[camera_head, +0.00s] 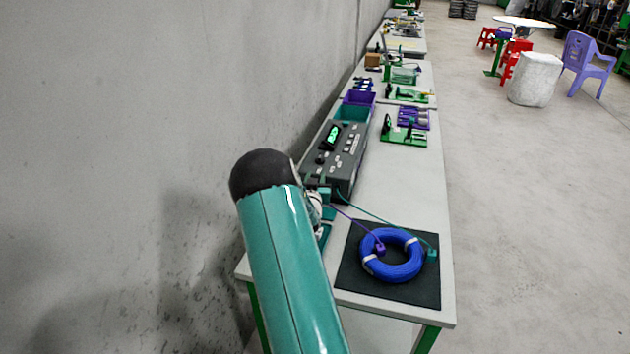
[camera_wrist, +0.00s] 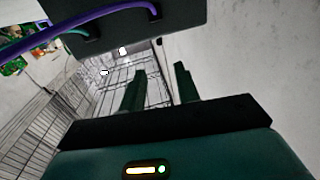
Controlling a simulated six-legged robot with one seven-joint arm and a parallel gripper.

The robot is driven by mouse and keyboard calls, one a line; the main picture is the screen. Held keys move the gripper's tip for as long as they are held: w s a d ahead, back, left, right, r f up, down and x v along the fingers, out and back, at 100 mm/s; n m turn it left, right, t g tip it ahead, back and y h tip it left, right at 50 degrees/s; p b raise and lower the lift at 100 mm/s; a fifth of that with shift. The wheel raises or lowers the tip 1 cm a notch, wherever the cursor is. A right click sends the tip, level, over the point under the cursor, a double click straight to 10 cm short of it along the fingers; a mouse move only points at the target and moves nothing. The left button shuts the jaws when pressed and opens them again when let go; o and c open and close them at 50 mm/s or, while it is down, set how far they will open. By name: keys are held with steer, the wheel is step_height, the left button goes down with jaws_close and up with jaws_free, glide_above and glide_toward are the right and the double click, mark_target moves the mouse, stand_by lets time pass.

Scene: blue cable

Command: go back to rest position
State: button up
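A coil of blue cable (camera_head: 364,262) lies flat on a black mat (camera_head: 425,290) at the near end of the workbench. A purple clip (camera_head: 380,249) and a green clip (camera_head: 432,254) are at the coil, on leads from the grey tester (camera_head: 345,150). My gripper (camera_wrist: 158,78) is open in the wrist view, with nothing visible between its two dark green fingers. A dark box (camera_wrist: 185,15) with purple and green leads shows above the fingers there. In the head view my teal arm hides most of the gripper, beside the tester and apart from the coil.
The workbench (camera_head: 397,190) runs along a grey wall on the left. Purple and teal bins (camera_head: 352,112) and green fixtures (camera_head: 404,138) stand beyond the tester. A purple chair (camera_head: 587,62), red stools and a white bin (camera_head: 535,80) are far right.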

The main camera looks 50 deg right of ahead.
steer(key=shift+s+a, duration=0.3)
steer(key=shift+a, duration=0.15)
steer(key=shift+w+r, duration=0.1)
